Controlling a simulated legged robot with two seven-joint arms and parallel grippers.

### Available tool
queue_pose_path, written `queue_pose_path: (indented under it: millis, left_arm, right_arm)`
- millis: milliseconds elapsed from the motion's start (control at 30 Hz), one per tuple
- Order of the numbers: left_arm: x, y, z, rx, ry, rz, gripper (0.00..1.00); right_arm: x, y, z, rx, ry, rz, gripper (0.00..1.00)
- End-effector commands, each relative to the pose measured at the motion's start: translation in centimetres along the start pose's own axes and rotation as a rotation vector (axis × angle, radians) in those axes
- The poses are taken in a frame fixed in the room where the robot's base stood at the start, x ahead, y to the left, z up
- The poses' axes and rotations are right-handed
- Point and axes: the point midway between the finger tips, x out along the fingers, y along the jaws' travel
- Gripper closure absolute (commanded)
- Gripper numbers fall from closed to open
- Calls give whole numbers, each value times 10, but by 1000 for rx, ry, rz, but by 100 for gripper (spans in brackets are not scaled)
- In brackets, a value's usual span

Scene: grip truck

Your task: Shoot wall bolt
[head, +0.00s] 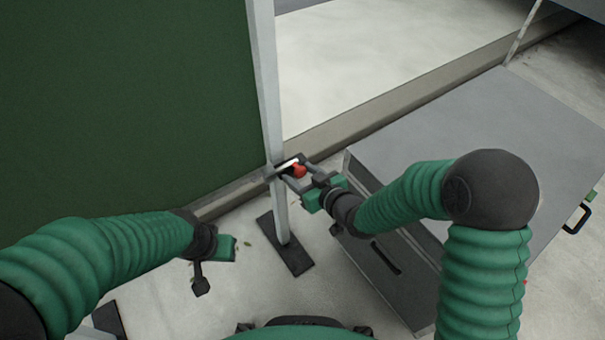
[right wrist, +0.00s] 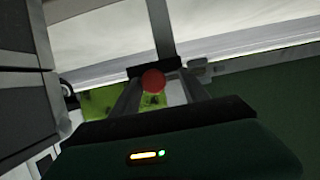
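A wall bolt with a red knob (head: 299,171) is mounted on the pale metal post (head: 270,90) at the edge of the green panel. My right gripper (head: 296,176) is at the bolt, with one finger on each side of the knob. In the right wrist view, the red knob (right wrist: 153,81) lies between my right fingers (right wrist: 160,88), with a visible gap beside it, so the fingers look open. Contact with the knob cannot be told. My left gripper (head: 212,268) hangs low left of the post, away from the bolt. Its finger opening is unclear.
The green panel (head: 120,90) fills the left of the head view. A large grey metal box (head: 480,130) stands to the right, close under my right arm. The post stands on a dark foot plate (head: 286,256).

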Motion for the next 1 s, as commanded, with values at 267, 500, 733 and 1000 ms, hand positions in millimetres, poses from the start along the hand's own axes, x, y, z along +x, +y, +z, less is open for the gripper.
queue_pose_path:
  millis: [267, 500, 733, 1000]
  left_arm:
    - [-6, 0, -2, 0, 0, 0, 64]
    - [-34, 0, -8, 0, 0, 0, 64]
    - [-78, 0, -18, 0, 0, 0, 64]
    - [-137, 0, -32, 0, 0, 0, 64]
  right_arm:
    - [-11, 2, -3, 1, 1, 4, 47]
    - [-74, 1, -6, 1, -4, 6, 47]
    - [-121, 0, -12, 6, -7, -2, 47]
    - [-140, -1, -10, 3, -7, 0, 47]
